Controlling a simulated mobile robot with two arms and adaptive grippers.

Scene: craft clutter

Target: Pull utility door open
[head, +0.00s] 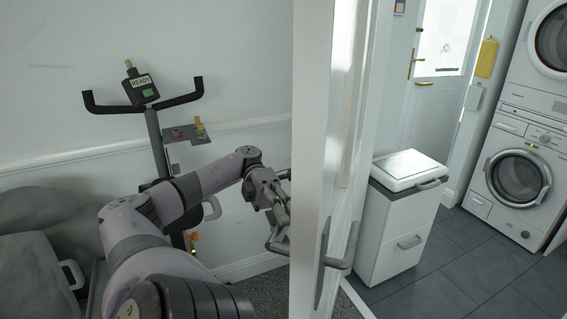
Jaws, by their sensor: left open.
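The utility door (311,130) is white and stands nearly edge-on in the middle of the head view, with the utility room visible to its right. A grey metal lever handle (338,263) sticks out from its right face, on a long plate. My left gripper (283,235) is open at the left side of the door edge, at about handle height. Its fingers are by a metal bar there, and I cannot tell whether they touch it or the door. My right gripper is not in view.
A white cabinet with a lid (402,215) stands just beyond the doorway. A washing machine (517,178) is at the far right. An exercise bike (155,130) and a grey padded seat (35,270) are on the left. Dark tiled floor (455,265) is clear.

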